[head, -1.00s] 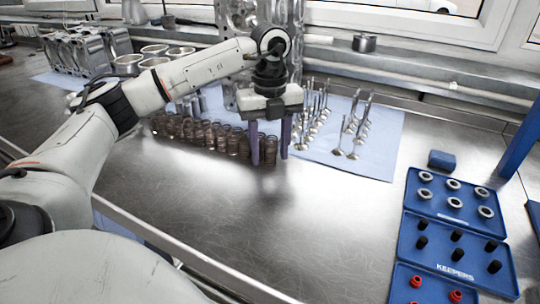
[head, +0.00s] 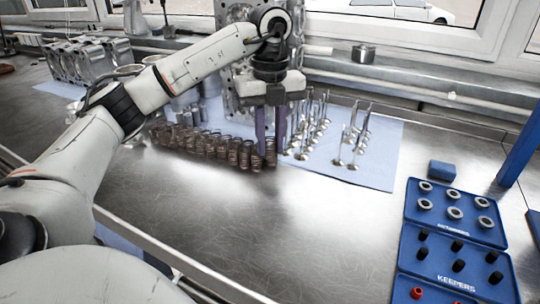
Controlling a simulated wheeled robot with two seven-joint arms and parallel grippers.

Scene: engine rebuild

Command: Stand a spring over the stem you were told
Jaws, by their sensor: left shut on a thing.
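Dark coil springs (head: 208,147) stand in a row on the steel bench, at the left of the blue mat. My left gripper (head: 270,150) points down at the right end of this row. It is shut on a spring (head: 270,160), which still appears to stand on the bench. The fingers cover part of that spring. Shiny valves with upright stems stand in groups on the mat, one group just right of my gripper (head: 312,128) and another farther right (head: 355,140). My right gripper is not in view.
A blue tray (head: 440,235) with metal rings, black pieces and red pieces lies at the right, a small blue block (head: 442,171) behind it. A metal cylinder head (head: 232,95) stands behind my left gripper. The bench's front middle is clear.

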